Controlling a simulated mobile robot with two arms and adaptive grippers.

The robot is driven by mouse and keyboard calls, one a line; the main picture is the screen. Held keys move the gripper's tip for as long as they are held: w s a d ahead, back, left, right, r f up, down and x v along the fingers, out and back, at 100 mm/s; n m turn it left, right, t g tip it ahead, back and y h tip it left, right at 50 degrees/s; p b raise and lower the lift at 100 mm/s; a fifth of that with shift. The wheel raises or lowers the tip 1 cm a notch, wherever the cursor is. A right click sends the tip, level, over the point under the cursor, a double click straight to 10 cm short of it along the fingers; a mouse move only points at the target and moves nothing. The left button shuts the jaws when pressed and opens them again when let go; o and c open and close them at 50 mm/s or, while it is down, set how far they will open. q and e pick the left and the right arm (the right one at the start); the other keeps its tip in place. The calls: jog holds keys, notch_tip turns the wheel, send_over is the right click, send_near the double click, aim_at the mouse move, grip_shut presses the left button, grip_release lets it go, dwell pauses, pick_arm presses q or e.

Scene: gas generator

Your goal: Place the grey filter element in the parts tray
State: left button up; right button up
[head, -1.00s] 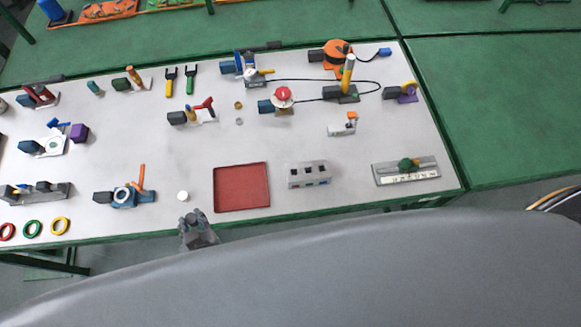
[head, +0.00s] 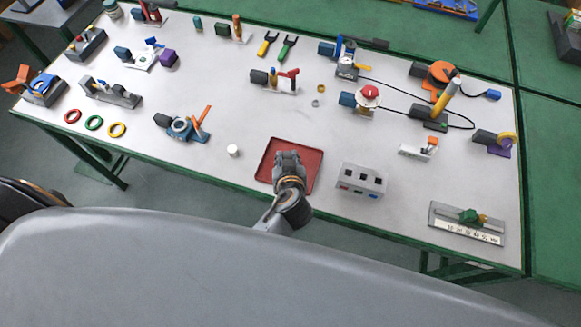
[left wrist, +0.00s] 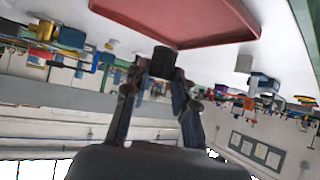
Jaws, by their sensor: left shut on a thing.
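In the left wrist view the fingers are shut on a dark grey cylinder, the filter element (left wrist: 162,62), held at the fingertips close to the tray's rim. In the head view the cylinder is hidden by the gripper. My right gripper is not in view.
A white cylinder (head: 233,151) stands left of the tray. A grey block with square holes (head: 361,179) stands close on the right. A blue fixture with an orange lever (head: 185,127) is farther left. The table behind the tray is clear for a short way.

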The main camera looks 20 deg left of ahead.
pick_arm(q)
jog(key=shift+w+d+f, duration=0.1)
jog(key=shift+w+f, duration=0.25)
jog(key=shift+f, duration=0.15)
jog(key=f+b, duration=0.3)
jog(key=shift+w+d+f, duration=0.15)
jog(key=shift+w+f, duration=0.1)
jog(key=shift+f, duration=0.05)
jog(key=shift+r, duration=0.1)
jog(key=shift+f, duration=0.25)
jog(key=o, duration=0.8)
jog(key=shift+r, duration=0.1)
jog(key=shift+r, duration=0.2)
jog(key=shift+s, duration=0.3)
jog(key=b+v, duration=0.2)
jog(key=v, duration=0.9)
jog(key=shift+s+r, duration=0.15)
jog(key=shift+r, duration=0.1)
